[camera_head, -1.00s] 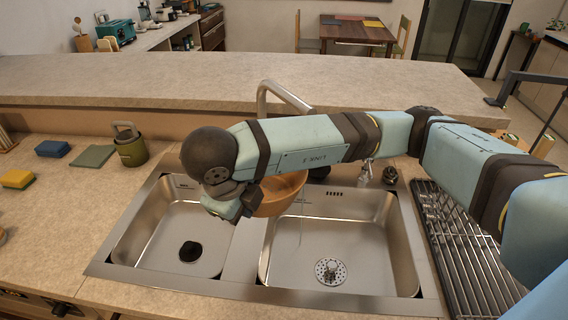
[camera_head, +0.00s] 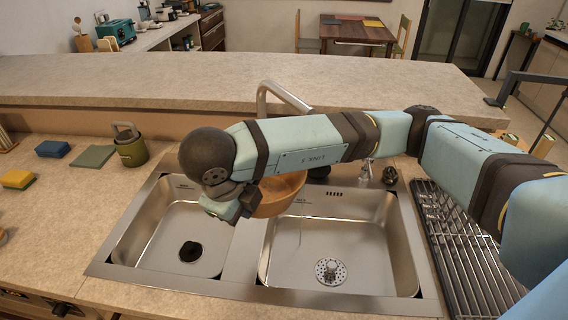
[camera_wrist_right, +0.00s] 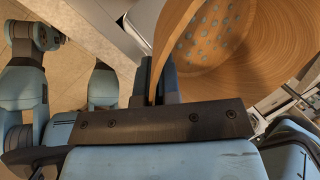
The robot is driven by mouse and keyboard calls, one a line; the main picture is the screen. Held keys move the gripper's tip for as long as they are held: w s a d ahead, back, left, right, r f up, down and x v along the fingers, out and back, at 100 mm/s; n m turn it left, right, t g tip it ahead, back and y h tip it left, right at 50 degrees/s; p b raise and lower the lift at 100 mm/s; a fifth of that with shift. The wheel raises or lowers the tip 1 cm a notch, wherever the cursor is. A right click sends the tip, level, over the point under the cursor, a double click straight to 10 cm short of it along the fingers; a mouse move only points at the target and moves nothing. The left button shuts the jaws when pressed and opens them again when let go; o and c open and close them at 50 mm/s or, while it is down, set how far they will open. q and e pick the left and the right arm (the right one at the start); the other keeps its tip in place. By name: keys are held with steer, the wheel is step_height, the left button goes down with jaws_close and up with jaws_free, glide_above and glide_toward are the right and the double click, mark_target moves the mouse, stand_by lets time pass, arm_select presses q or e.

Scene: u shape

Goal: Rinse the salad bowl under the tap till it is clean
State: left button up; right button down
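The wooden salad bowl (camera_head: 282,194) is held over the right sink basin, near the divider, partly hidden behind my right arm. My right gripper (camera_head: 243,205) is at its left side. In the right wrist view the fingers (camera_wrist_right: 158,82) are closed on the rim of the bowl (camera_wrist_right: 270,50). Several blue-grey spots show on its inner wall. The tap (camera_head: 283,95) arches behind my arm, which hides its lower part. A thin faint vertical line, perhaps water, shows below the bowl's right side. My left gripper is not in view.
The steel double sink (camera_head: 240,275) has an empty left basin and an empty right basin with a strainer. A drying rack (camera_head: 465,250) lies at right. A raised ledge (camera_head: 180,80) runs behind.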

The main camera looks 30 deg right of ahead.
steer(key=s+a+r+p, duration=0.1)
steer(key=a+r+p, duration=0.1)
steer(key=a+r, duration=0.2)
steer(key=shift+s+a+p, duration=0.25)
steer(key=shift+p, duration=0.1)
stand_by(0.3)
